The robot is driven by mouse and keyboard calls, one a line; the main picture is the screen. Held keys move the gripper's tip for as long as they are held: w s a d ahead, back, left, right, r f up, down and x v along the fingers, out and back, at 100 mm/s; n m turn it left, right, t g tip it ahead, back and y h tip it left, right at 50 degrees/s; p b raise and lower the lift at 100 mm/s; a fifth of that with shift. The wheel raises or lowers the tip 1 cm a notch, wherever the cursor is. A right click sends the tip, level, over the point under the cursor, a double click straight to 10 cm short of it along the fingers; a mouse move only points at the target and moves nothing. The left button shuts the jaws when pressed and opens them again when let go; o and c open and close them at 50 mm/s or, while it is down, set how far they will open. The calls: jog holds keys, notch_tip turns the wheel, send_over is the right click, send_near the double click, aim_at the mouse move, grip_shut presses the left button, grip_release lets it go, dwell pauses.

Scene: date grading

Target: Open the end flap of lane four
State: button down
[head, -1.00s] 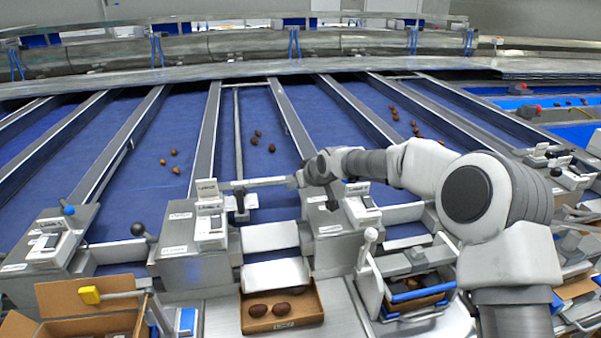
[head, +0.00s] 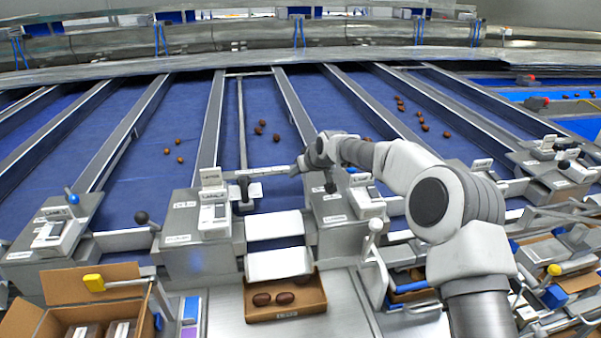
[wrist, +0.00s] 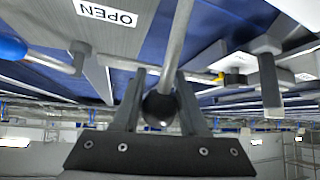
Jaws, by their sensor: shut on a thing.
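My gripper (head: 301,165) is at the end of my arm, above the middle lane's end. In the wrist view its two fingers (wrist: 160,112) are closed around the black ball knob (wrist: 159,109) of a metal lever rod (wrist: 178,45). A plate marked OPEN (wrist: 106,13) is at upper left in the wrist view. Pale flap plates (head: 275,225) slope below the rod. The lane number on the label is too small to read surely.
A cardboard box (head: 286,314) with a few dates stands below the plates. Dates (head: 262,127) lie on the blue belts.

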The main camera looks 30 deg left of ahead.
jog(key=shift+s+d+f, duration=0.1)
jog(key=shift+s+f, duration=0.05)
jog(key=shift+f, duration=0.3)
jog(key=shift+s+d+f, duration=0.1)
jog(key=shift+f, duration=0.3)
jog(key=c, duration=0.6)
grip_release()
jog(key=shift+r, duration=0.1)
jog(key=shift+o, duration=0.7)
jog(key=shift+w+r, duration=0.1)
jog(key=shift+r, duration=0.15)
jog(key=shift+a, duration=0.1)
jog(key=shift+r, duration=0.15)
jog(key=b+v, duration=0.2)
jog(key=v, duration=1.5)
jog(key=shift+r, duration=0.1)
